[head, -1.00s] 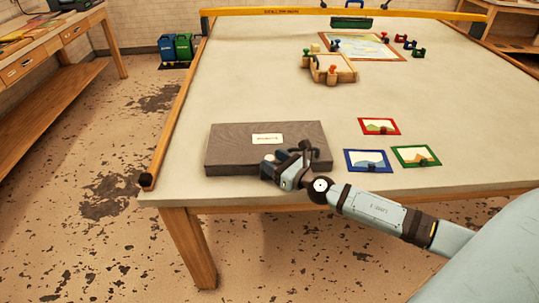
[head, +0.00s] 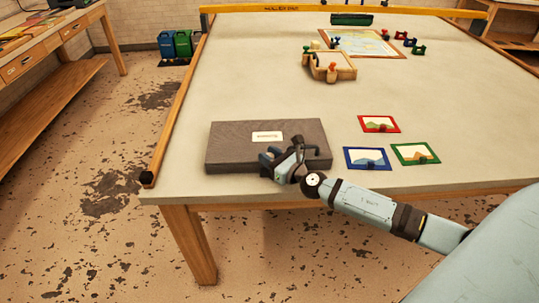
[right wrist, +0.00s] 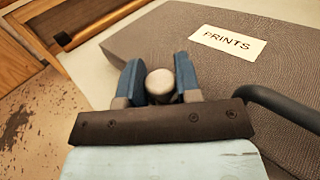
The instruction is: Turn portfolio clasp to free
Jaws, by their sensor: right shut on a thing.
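The grey-brown portfolio box (head: 235,150) lies closed near the front edge of the table, with a white label that reads PRINTS in the right wrist view (right wrist: 228,42). My right gripper (head: 277,155) is at the front of the box, right of its middle. In the right wrist view its two blue fingers (right wrist: 160,80) are closed around a pale round knob (right wrist: 160,84), which appears to be the clasp. The rest of the clasp is hidden by the gripper. My left gripper is not in view.
A red-framed picture (head: 379,124), a blue-framed one (head: 367,158) and a green-framed one (head: 415,154) lie right of the box. A wooden tray (head: 345,73) with pegs stands farther back. The table left of the box is clear.

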